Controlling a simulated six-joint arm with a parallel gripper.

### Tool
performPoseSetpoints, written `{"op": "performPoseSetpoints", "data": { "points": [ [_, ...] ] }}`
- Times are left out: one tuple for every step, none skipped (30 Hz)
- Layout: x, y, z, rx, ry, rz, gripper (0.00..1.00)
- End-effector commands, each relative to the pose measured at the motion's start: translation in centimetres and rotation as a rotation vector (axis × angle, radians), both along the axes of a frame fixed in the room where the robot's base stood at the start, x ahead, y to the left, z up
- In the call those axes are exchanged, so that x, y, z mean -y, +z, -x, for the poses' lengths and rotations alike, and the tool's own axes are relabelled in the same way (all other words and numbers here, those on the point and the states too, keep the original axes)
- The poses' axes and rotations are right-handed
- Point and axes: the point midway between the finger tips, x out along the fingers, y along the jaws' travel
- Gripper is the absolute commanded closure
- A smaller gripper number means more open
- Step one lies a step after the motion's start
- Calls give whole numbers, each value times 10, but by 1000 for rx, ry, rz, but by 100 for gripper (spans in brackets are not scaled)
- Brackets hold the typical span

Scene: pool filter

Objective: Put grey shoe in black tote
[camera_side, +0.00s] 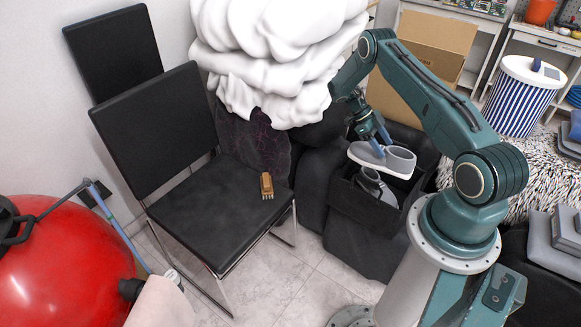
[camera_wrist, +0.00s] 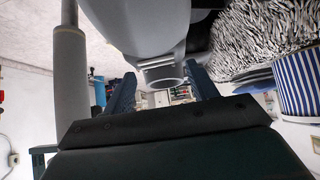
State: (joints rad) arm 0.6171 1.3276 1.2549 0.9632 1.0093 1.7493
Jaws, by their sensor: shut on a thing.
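A grey shoe (camera_side: 367,154) with a pale sole is held in the air over the black tote (camera_side: 361,206) in the side view. My gripper (camera_side: 380,143) is shut on the shoe from above. A second grey shoe (camera_side: 371,182) shows inside the tote, under the held one. In the wrist view the held shoe (camera_wrist: 148,30) lies between the two blue fingers of my gripper (camera_wrist: 163,88). The held shoe hides part of the tote's opening.
A black chair (camera_side: 215,205) with a small brown brush (camera_side: 267,186) on its seat stands left of the tote. A white puffy heap (camera_side: 275,60) rises behind. A cardboard box (camera_side: 420,75) and a striped bin (camera_side: 518,95) stand at the back right.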

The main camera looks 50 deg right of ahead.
Motion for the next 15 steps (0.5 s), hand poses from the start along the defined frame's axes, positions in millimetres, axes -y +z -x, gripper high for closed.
{"op": "performPoseSetpoints", "data": {
  "points": [
    [0,-8,0,-1,0,0,74],
    [0,-12,0,-1,0,0,74],
    [0,-16,0,0,0,1,74],
    [0,-18,0,0,0,1,74],
    [0,-20,0,0,1,1,74],
    [0,-22,0,0,1,1,74],
    [0,-23,0,0,1,1,74],
    [0,-24,0,0,1,1,74],
    [0,-25,0,1,1,1,74],
    [0,-25,0,1,1,1,74],
    [0,-25,0,1,1,1,74],
    [0,-25,0,1,1,1,74],
    [0,-25,0,1,1,1,74],
    [0,-25,0,1,1,1,74],
    [0,-25,0,1,2,1,74]
  ]
}}
